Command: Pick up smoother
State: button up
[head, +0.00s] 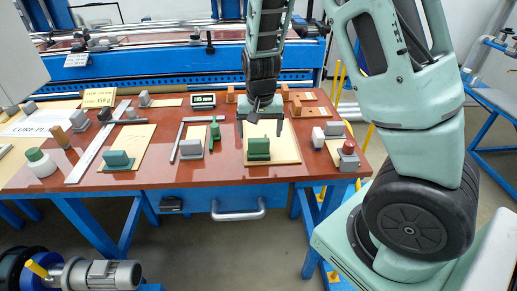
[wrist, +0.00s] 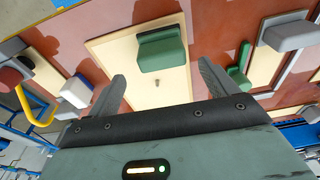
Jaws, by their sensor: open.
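A green block-shaped tool (head: 258,147) sits on a cream board (head: 288,150) near the front edge of the red-brown table. It looks like the smoother, but no readable label confirms this. My gripper (head: 261,122) points down, just behind and above it in the head view, open and empty. In the wrist view the same green block (wrist: 162,48) lies ahead of my gripper (wrist: 161,72), between the lines of the two spread fingers and apart from them. A small peg or hole shows on the board nearer the fingers.
A red-topped block (head: 348,156) and a white block (head: 318,138) stand to the right. A digital display (head: 203,100) and wooden blocks (head: 301,108) are behind. Another green block (head: 118,160) is farther left.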

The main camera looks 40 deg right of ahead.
aim_at(258, 140)
jog(key=shift+w+f+p, duration=0.15)
jog(key=shift+f+p, duration=0.15)
jog(key=shift+f, duration=1.35)
jog(key=shift+w+f+p, duration=0.1)
jog(key=shift+f+p, duration=0.2)
jog(key=shift+f, duration=1.3)
jog(key=c, duration=1.1)
